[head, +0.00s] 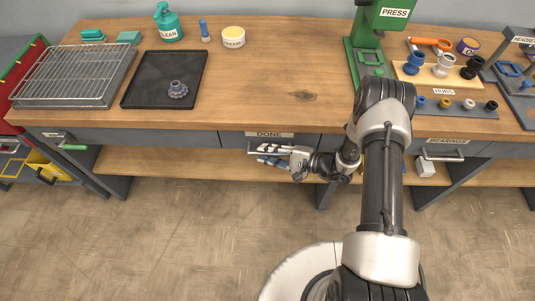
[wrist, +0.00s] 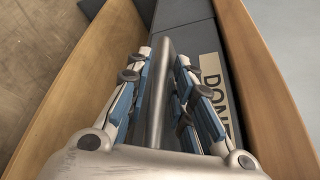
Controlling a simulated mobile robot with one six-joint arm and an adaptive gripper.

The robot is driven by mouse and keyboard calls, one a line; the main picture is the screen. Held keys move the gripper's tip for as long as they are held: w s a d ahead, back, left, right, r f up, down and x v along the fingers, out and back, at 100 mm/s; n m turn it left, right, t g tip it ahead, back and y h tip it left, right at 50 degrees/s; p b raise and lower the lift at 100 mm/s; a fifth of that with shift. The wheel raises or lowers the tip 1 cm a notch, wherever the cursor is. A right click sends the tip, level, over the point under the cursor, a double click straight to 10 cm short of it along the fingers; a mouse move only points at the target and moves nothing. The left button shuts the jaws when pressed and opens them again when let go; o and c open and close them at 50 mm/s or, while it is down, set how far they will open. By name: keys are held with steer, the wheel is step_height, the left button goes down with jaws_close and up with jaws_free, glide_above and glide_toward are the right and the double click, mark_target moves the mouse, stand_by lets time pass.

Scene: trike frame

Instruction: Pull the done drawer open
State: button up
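The done drawer (head: 233,139) is a grey front under the workbench edge, with a "DONE" label (head: 270,134) on top. It looks shut, flush with the bench. The label also shows in the wrist view (wrist: 214,92). The drawer's grey bar handle (wrist: 160,95) runs lengthwise between my gripper's fingers in the wrist view. My gripper (head: 265,155) is at the drawer front in the head view and hides most of the handle. Its blue-padded fingers (wrist: 163,60) stand on either side of the bar, with narrow gaps visible, so it looks open around the handle.
The wooden workbench (head: 290,60) holds a black tray (head: 140,88), a wire rack (head: 70,80) and a green press (head: 362,60). A lower wooden shelf (head: 180,163) runs beneath the drawers. A bearings drawer (head: 445,150) is to the right. The floor in front is clear.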

steer(key=shift+a, duration=0.1)
steer(key=shift+c, duration=0.5)
jaws_close()
